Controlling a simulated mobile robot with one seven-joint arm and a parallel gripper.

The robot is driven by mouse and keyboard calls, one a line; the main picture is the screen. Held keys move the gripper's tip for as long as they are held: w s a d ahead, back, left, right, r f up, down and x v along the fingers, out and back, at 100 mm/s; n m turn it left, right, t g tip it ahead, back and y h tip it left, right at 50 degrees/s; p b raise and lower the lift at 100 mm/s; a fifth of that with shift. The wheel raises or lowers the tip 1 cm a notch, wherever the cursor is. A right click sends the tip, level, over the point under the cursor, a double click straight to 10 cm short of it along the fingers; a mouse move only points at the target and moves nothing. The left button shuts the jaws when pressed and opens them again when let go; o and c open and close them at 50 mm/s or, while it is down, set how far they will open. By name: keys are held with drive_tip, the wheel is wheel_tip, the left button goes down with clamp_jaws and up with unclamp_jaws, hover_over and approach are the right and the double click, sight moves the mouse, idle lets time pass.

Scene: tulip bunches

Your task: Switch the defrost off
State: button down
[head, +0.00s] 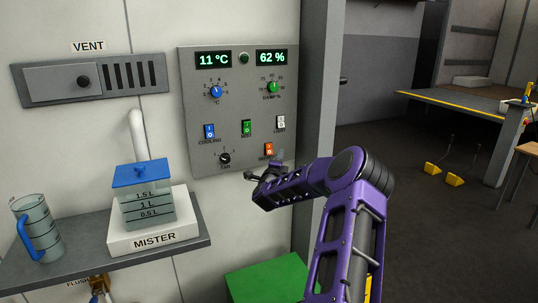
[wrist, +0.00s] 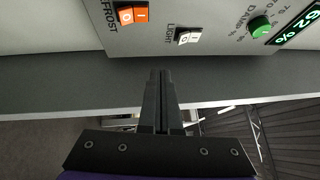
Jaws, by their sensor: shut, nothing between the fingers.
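The defrost switch is an orange rocker (head: 268,149) at the lower right of the grey control panel (head: 190,120). Its label is partly hidden by my arm in the head view. In the wrist view the orange rocker (wrist: 132,15) shows at the top left, with O and I marks and the word DEFROST beside it. I cannot tell which side is pressed. My gripper (head: 259,173) is shut and empty, just below the switch in the head view. In the wrist view its fingertips (wrist: 160,73) are apart from the switch, with a gap between them.
The white light switch (head: 280,124) is above the defrost switch; green mist (head: 247,128) and blue cooling (head: 209,131) switches are to the left. A black fan knob (head: 225,158) is near the gripper. A shelf (head: 190,238) holds the mister (head: 154,238) and a jug (head: 38,230).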

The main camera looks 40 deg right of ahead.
drive_tip(key=b, duration=0.3)
approach(272, 149)
drive_tip(key=w+d, duration=0.1)
drive_tip(key=d, duration=0.3)
drive_tip(key=shift+w+d+r, duration=0.1)
drive_tip(key=shift+w+r, duration=0.4)
drive_tip(key=shift+w, duration=0.15)
idle(1.3)
drive_tip(key=shift+w+d+f, duration=0.1)
drive_tip(key=shift+w+f, duration=0.05)
drive_tip(key=shift+w, duration=0.2)
drive_tip(key=shift+w+d+f, duration=0.1)
drive_tip(key=shift+w+f, duration=0.05)
drive_tip(key=shift+w, duration=0.2)
idle(0.6)
drive_tip(key=shift+s, duration=0.1)
drive_tip(key=shift+s+r, duration=0.3)
drive_tip(key=shift+s, duration=0.35)
